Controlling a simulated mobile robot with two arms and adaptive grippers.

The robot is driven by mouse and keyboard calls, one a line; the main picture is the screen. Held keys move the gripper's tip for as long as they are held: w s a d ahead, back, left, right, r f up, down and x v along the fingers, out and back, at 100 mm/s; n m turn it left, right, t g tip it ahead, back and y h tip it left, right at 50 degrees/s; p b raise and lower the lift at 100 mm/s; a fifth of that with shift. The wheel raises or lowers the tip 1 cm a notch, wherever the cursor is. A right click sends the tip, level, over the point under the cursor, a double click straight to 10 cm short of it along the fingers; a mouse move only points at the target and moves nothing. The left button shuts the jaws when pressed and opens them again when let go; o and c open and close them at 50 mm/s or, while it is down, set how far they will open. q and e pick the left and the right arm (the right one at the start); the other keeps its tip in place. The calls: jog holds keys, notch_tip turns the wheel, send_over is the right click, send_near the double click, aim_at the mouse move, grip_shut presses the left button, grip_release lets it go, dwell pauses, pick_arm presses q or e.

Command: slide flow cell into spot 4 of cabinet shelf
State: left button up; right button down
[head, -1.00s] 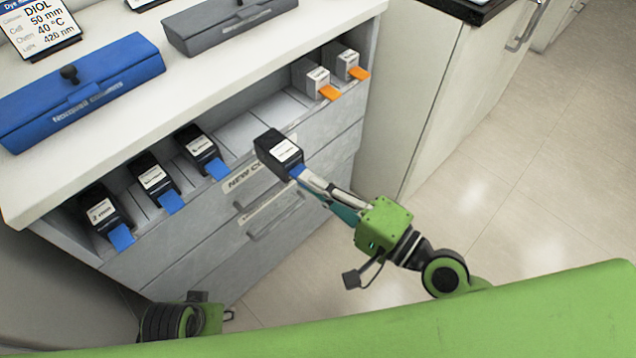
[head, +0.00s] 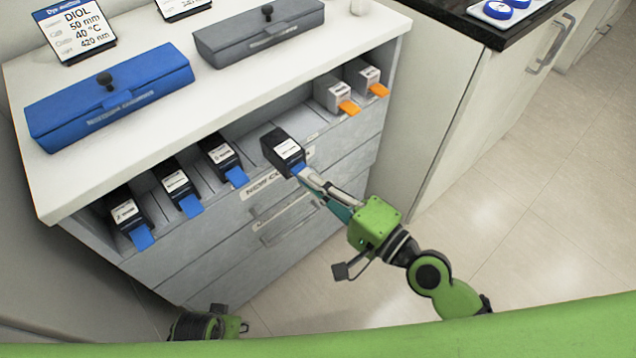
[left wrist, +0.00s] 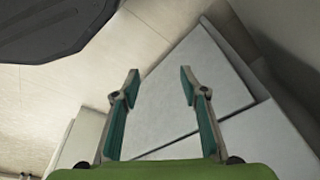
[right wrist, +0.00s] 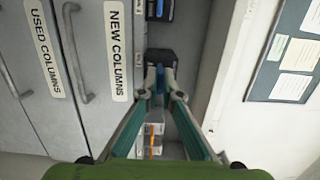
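My right gripper (head: 305,176) is shut on the blue tab of a black flow cell (head: 284,150) with a white label. The cell is at the front of the cabinet shelf (head: 312,126), to the right of the three black cells there. I cannot tell whether it rests on the shelf floor. In the right wrist view the cell (right wrist: 160,57) is straight ahead between the fingertips (right wrist: 160,88). Three black cells with blue tabs stand in the left spots: left (head: 125,212), middle (head: 178,182), right (head: 222,152). My left gripper (left wrist: 159,80) is open and empty, low and away from the shelf.
Two white cells (head: 334,93) (head: 364,78) with orange tabs stand at the shelf's right end. A blue case (head: 110,100) and a grey case (head: 258,35) lie on the cabinet top. Drawers with handles (head: 290,222) are below the shelf. Bare floor lies to the right.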

aim_at(296, 166)
jog(key=shift+x, duration=0.85)
jog(key=shift+p+x, duration=0.6)
jog(key=shift+x, duration=0.85)
jog(key=shift+w+a, duration=0.25)
jog(key=shift+w, duration=0.3)
jog(key=shift+w+a, duration=0.25)
jog(key=shift+w, duration=0.3)
jog(key=shift+f, duration=0.1)
jog(key=c, duration=2.2)
grip_release()
pick_arm(q)
jog(key=f, duration=0.1)
jog(key=s+f, duration=0.1)
jog(key=f, duration=0.2)
jog(key=shift+s, duration=0.3)
pick_arm(e)
jog(key=shift+o, duration=0.2)
jog(key=shift+f, duration=0.1)
jog(key=shift+s+f, duration=0.1)
